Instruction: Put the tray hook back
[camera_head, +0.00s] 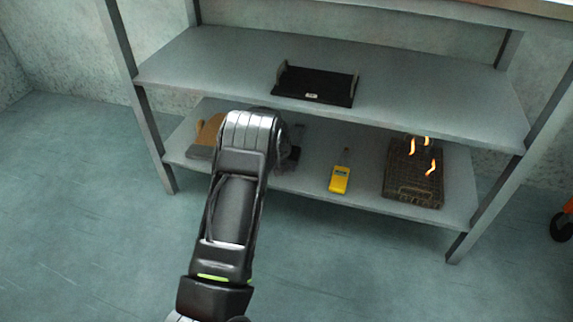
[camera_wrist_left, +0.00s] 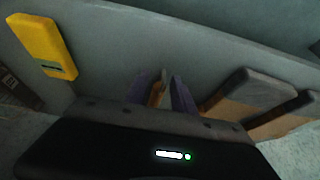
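My left arm reaches in to the lower shelf in the head view, with its dark gripper (camera_head: 292,148) partly hidden behind the wrist. In the left wrist view the two purplish fingers (camera_wrist_left: 160,92) point down at the grey shelf. A narrow orange-brown piece with a pale part (camera_wrist_left: 157,94) shows between them. It may be the tray hook's handle; I cannot tell if the fingers press on it. The rest of it is hidden. A black tray (camera_head: 318,84) lies on the upper shelf. My right gripper is not in view.
A yellow device (camera_head: 340,180) lies on the lower shelf, also in the left wrist view (camera_wrist_left: 42,46). Right of it is a dark mesh basket (camera_head: 402,178) with flames. The upper shelf (camera_head: 440,105) is clear at right.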

